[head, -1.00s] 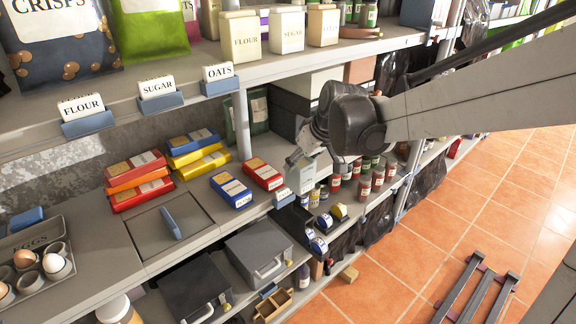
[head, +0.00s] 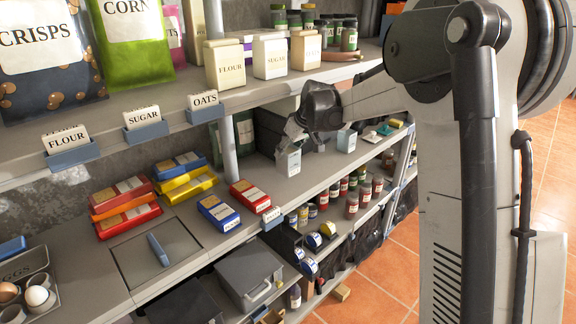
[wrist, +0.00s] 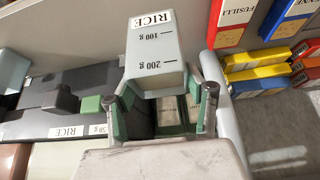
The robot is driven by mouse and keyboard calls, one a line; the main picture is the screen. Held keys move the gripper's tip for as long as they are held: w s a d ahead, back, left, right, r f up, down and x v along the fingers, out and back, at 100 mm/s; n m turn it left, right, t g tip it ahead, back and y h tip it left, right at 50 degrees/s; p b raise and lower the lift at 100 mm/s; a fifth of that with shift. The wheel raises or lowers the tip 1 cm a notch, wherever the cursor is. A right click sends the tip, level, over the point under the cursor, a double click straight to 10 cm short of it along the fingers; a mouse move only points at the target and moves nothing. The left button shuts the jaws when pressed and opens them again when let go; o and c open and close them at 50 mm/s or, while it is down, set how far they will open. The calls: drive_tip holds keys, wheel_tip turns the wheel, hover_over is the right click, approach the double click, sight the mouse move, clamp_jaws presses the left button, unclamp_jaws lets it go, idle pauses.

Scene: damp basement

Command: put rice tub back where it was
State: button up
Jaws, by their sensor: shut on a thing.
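The rice tub (wrist: 155,50) is a pale grey-blue box with a RICE label and 100 g and 200 g marks. It fills the top middle of the wrist view and shows in the head view (head: 288,163) at the middle shelf. My gripper (wrist: 162,100) is shut on it, one finger at each side. In the head view my gripper (head: 294,132) is at the tub's top. I cannot tell whether the tub's base touches the shelf (head: 315,178). A dark grey surface in the wrist view carries another RICE label (wrist: 70,132).
A similar pale tub (head: 346,140) stands to the right. Red and blue packets (head: 250,195) lie to the left. A grey post (head: 229,145) rises close by. Flour and sugar containers (head: 270,56) stand on the shelf above. Jars (head: 352,203) stand lower, in front.

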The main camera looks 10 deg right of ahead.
drive_tip(key=shift+w+d+f, duration=0.1)
drive_tip(key=shift+w+f, duration=0.2)
drive_tip(key=shift+f, duration=0.2)
drive_tip(key=shift+w+d+f, duration=0.1)
drive_tip(key=shift+w+f, duration=0.15)
drive_tip(key=shift+f, duration=0.2)
drive_tip(key=shift+f+p, duration=0.3)
drive_tip(key=shift+f, duration=2.05)
drive_tip(key=shift+w+f, duration=0.1)
drive_tip(key=shift+f, duration=0.1)
drive_tip(key=shift+f, duration=0.15)
drive_tip(key=o, duration=1.5)
drive_tip(key=shift+o, duration=0.2)
